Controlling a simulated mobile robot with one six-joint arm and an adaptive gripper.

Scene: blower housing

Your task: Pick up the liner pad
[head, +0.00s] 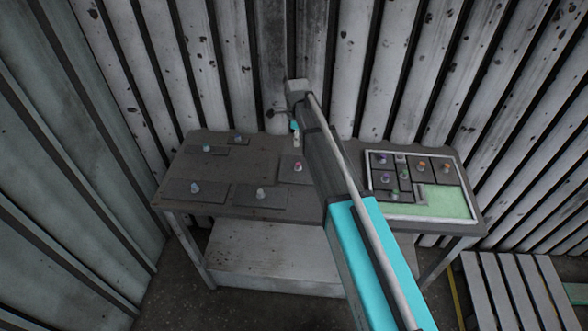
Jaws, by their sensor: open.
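Several flat dark liner pads with small coloured knobs lie apart on the left and middle of the table. My arm hides the table right of the centre pad.
A white-rimmed housing (425,217) with a green floor sits on the table's right side; several knobbed dark pads fill its back and left, and green shows at the front right. The table (180,178) stands before a corrugated wall. A slatted pallet (510,290) lies at the lower right.

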